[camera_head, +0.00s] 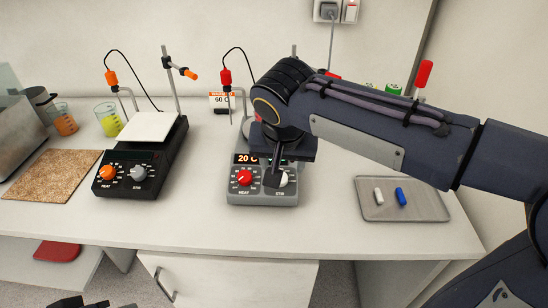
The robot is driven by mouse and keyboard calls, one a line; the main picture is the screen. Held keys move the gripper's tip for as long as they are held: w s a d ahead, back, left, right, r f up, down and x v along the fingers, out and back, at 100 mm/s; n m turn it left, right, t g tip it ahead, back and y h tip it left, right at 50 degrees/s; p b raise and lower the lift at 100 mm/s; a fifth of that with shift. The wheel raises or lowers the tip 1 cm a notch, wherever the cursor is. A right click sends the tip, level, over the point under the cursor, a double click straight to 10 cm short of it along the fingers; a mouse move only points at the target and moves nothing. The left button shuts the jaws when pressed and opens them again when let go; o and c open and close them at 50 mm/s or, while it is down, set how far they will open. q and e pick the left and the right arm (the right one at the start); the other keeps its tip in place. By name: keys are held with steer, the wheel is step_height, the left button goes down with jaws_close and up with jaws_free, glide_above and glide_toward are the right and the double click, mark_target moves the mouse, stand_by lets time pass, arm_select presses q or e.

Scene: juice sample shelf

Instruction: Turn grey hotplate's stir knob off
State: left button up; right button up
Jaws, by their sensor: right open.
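The grey hotplate (262,198) stands mid-bench, with a red heat knob (244,178) and a display reading "20" and a cut-off letter. Its white stir knob (281,179) is at the right of the front panel, labelled STIR. My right gripper (274,178) points down at this knob, open, with its dark fingers at the knob and covering its left part. I cannot tell whether they touch it. My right arm hides most of the plate top and part of the display. Dark parts at the bottom left edge may be my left gripper (68,301), mostly cut off.
A black hotplate (140,170) with orange and grey knobs stands to the left. Beakers (107,120), a cork mat (52,174) and a grey machine lie beyond it. A metal tray (420,206) with white and blue stir bars is at right. The bench front is clear.

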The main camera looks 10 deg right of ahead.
steer(key=x, duration=0.8)
steer(key=shift+w+a+r, duration=0.15)
steer(key=shift+w, duration=0.1)
steer(key=c, duration=1)
steer(key=shift+o, duration=0.2)
steer(key=shift+n, duration=0.3)
steer(key=n+p, duration=0.1)
steer(key=n, duration=0.4)
steer(key=shift+r+n, duration=0.15)
steer(key=shift+n, duration=0.25)
steer(key=n+p, duration=0.1)
steer(key=n, duration=0.4)
steer(key=shift+y+p, duration=0.4)
steer(key=shift+n, duration=0.4)
